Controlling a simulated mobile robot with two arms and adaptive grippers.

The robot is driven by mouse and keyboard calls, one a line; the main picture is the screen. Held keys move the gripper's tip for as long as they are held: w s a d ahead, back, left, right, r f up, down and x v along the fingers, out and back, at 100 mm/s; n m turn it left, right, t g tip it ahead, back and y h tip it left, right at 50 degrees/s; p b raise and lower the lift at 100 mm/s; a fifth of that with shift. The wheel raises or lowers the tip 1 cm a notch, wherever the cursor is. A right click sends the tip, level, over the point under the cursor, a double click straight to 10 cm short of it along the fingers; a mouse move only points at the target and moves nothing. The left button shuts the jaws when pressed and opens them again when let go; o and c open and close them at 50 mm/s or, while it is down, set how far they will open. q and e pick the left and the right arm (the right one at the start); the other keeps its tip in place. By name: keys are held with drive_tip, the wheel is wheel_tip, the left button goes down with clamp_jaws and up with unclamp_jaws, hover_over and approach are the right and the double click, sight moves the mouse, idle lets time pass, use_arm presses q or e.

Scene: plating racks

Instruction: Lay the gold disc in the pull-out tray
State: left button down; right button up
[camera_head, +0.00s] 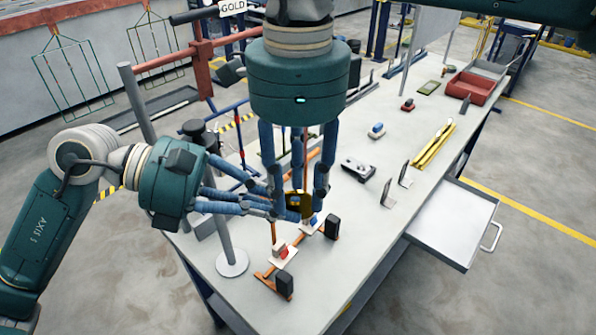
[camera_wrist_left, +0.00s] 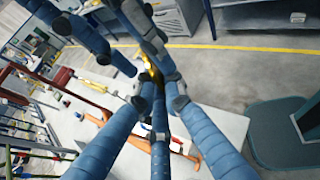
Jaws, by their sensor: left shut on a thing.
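The gold disc (camera_head: 294,201) is small and dark gold in the head view, held above the front part of the bench. It is partly hidden by fingers, and a gold edge shows in the left wrist view (camera_wrist_left: 151,64). My left gripper (camera_head: 286,208) reaches in from the left and is shut on the disc. My right gripper (camera_head: 300,198) comes down from above, its blue fingers around the disc; whether they grip it is unclear. The pull-out tray (camera_head: 455,225) stands open at the bench's right side, looking empty, with a handle on its outer end.
An orange rack (camera_head: 268,283) with small blocks lies below the grippers. A grey post (camera_head: 226,220) stands on the bench close to my left gripper. Gold bars (camera_head: 434,146), small stands and a red bin (camera_head: 475,87) are farther back.

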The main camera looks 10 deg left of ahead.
clamp_jaws()
use_arm(q)
drive_tip(key=c, duration=1.8)
unclamp_jaws()
drive_tip(key=shift+o, duration=0.2)
drive_tip(key=shift+r, duration=0.1)
use_arm(e)
drive_tip(key=shift+a, duration=0.1)
